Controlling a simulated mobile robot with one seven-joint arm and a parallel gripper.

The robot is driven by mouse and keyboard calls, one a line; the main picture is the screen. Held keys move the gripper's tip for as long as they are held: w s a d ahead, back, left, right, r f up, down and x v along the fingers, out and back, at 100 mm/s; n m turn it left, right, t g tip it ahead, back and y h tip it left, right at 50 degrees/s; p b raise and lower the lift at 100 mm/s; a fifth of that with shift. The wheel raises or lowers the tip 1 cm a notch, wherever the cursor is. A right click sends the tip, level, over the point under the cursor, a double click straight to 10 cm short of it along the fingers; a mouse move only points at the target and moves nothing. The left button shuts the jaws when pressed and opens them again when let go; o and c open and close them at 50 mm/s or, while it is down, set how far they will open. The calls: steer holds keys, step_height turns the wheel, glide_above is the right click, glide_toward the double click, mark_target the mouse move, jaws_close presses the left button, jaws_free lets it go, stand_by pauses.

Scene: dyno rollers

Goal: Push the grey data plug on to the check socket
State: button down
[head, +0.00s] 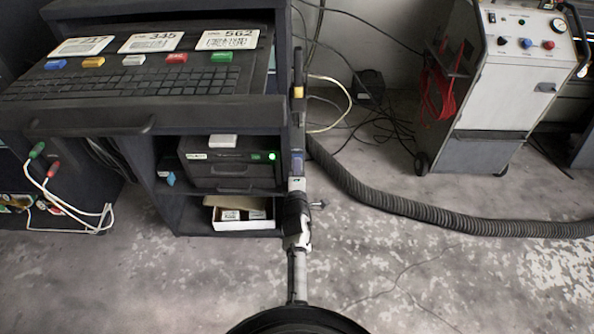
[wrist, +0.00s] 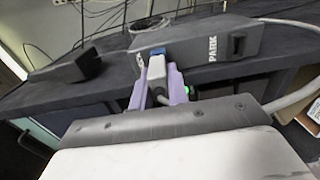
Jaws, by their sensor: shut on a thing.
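In the wrist view my gripper (wrist: 157,72) has its lilac fingers shut on the grey data plug (wrist: 156,68). The plug's far end meets a blue part (wrist: 157,51) on the face of a dark box marked PARK (wrist: 215,45); I cannot tell how deep it sits. Another dark block (wrist: 68,64) stands apart to the left, with no readable label; I cannot tell if it is the check socket. In the head view my gripper (head: 297,163) is small at the cart's right side, and the plug is not clear there.
The dark cart (head: 140,115) carries a keyboard (head: 130,82) and number cards. Its shelves hold a box with a green light (head: 230,165) and an open carton (head: 238,213). A ribbed hose (head: 430,210) and loose cables lie right; a white machine (head: 510,80) stands behind.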

steer(key=shift+w, duration=0.4)
steer(key=c, duration=1.3)
jaws_free()
steer(key=shift+s, duration=0.1)
